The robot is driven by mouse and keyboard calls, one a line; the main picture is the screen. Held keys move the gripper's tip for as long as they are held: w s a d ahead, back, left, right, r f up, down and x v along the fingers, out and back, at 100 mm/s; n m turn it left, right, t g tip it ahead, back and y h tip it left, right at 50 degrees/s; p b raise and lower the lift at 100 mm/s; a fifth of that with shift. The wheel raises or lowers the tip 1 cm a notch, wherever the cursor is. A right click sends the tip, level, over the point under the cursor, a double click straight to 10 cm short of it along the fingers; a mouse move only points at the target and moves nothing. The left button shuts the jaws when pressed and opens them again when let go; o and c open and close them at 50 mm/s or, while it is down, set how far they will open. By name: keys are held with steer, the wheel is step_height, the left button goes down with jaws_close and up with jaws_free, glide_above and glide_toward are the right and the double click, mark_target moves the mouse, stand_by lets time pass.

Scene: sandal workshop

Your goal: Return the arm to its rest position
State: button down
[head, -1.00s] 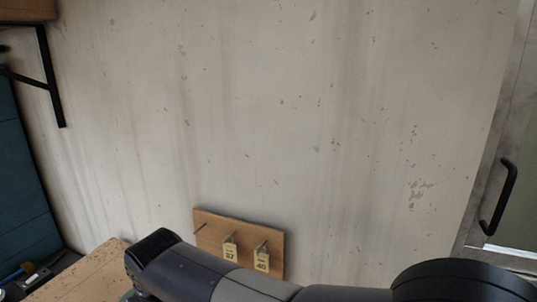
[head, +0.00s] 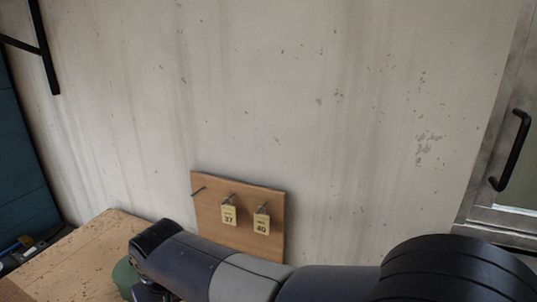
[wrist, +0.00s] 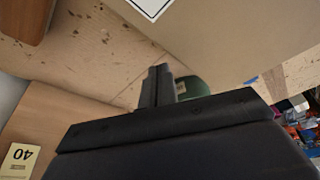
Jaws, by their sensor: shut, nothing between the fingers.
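My gripper (wrist: 158,86) shows in the wrist view with its two dark fingers together and nothing between them. It is over the wooden tabletop, close to a dark green object (wrist: 190,88) that it partly covers. In the head view my arm crosses the bottom of the picture, and the gripper's fingertips cannot be made out there. The green object (head: 124,276) also shows in part at the arm's left end.
A wooden board (head: 272,197) on the wall has pegs with yellow tags 37 (head: 229,216) and 40 (head: 262,224); its left peg is bare. The worn tabletop (head: 85,250) is lower left. A door handle (head: 511,150) is at right. A teal cabinet (head: 25,170) is at left.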

steer(key=shift+s, duration=0.1)
stand_by(0.3)
step_height(320, 180, up, 8)
steer(key=p, duration=0.7)
step_height(320, 180, down, 8)
steer(key=w+d+b, duration=0.1)
steer(key=w+b, duration=0.1)
steer(key=b, duration=0.5)
steer(key=shift+w, duration=0.25)
